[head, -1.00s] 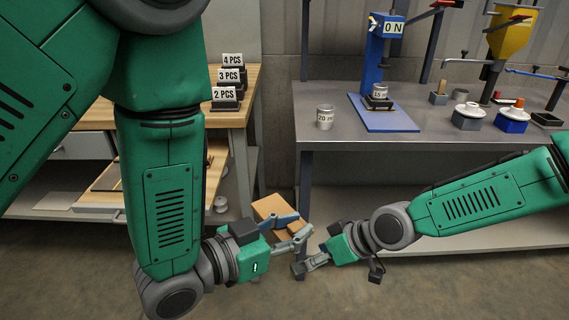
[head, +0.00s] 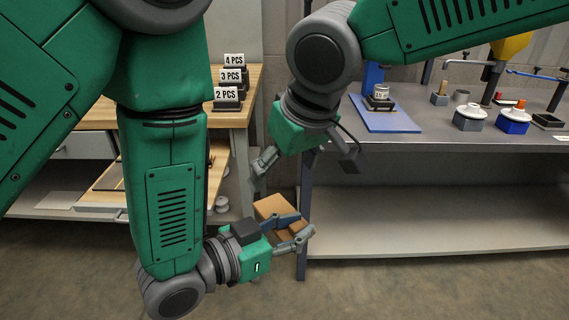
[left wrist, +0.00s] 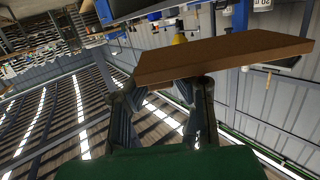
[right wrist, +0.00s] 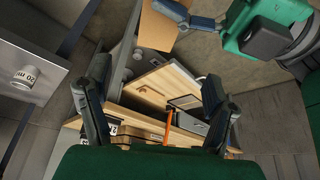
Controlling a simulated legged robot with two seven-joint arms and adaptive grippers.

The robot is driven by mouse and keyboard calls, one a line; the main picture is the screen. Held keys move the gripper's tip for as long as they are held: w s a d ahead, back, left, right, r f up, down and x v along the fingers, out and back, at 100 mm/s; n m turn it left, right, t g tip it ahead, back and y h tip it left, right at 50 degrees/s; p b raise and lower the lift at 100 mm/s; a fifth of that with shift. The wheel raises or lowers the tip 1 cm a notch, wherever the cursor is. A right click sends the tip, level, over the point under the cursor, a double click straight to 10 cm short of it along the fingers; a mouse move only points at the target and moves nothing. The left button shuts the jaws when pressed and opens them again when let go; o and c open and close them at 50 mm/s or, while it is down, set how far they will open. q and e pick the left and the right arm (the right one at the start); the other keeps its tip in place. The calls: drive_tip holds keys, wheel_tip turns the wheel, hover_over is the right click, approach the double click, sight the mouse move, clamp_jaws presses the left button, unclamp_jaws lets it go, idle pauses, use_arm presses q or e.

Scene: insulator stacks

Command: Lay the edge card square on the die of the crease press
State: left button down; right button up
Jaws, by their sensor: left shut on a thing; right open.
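A flat brown piece, apparently the edge card (head: 272,206), is held by my left gripper (head: 296,230) low in front of the gap between the tables. In the left wrist view the card (left wrist: 225,57) is a thin slab across the fingertips, which are shut on it. My right gripper (head: 260,174) is open and empty, above and left of the card. In the right wrist view its fingers (right wrist: 155,98) are spread apart, with the card (right wrist: 158,28) beyond them at the top. I cannot pick out the crease press or its die with certainty.
The wooden table (head: 243,78) at left bears signs reading 2, 3 and 4 PCS (head: 229,76). The grey table (head: 440,132) at right bears a blue stand base (head: 385,117) and several small items. A can (right wrist: 25,75) stands on grey metal in the right wrist view.

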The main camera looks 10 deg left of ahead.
sight(270, 206)
use_arm(q)
drive_tip(key=shift+a, duration=0.15)
use_arm(e)
drive_tip(key=x, duration=1)
drive_tip(key=shift+a, duration=0.2)
drive_tip(key=shift+w+f, duration=0.2)
drive_tip(key=shift+f, duration=0.25)
use_arm(q)
drive_tip(key=shift+d, duration=0.2)
drive_tip(key=shift+a, duration=0.1)
use_arm(e)
drive_tip(key=c, duration=1.2)
use_arm(q)
drive_tip(key=c, duration=1.3)
unclamp_jaws()
drive_tip(key=shift+c, duration=0.2)
use_arm(e)
drive_tip(key=shift+a, duration=0.1)
